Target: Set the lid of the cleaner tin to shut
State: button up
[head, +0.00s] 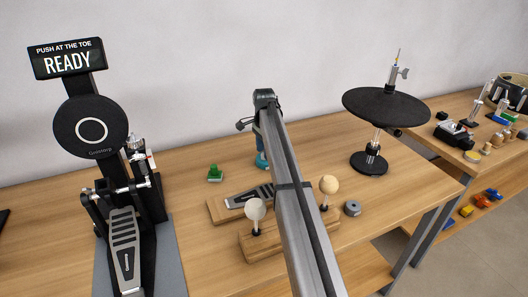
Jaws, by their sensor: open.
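I cannot pick out the cleaner tin or its lid for certain. A small round grey piece (352,208) with a dark centre lies on the table right of my arm; I cannot tell if it is a tin. A dark blue and teal object (262,158) stands half hidden behind my arm, its kind unclear. My long grey arm reaches from the bottom edge to the table's back. Its dark end shows near the wall, with a small dark hook-like part beside it. I cannot make out gripper fingers there.
A tall pedal stand (125,225) with a READY sign (66,59) is at left. A wooden block with two ball-topped pegs (255,212), a small pedal (248,197) and a green piece (215,173) are near my arm. A black cymbal pad (386,106) stands right. A second, cluttered table is far right.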

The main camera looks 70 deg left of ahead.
jog(key=shift+f, duration=0.6)
grip_shut()
dwell(0.4)
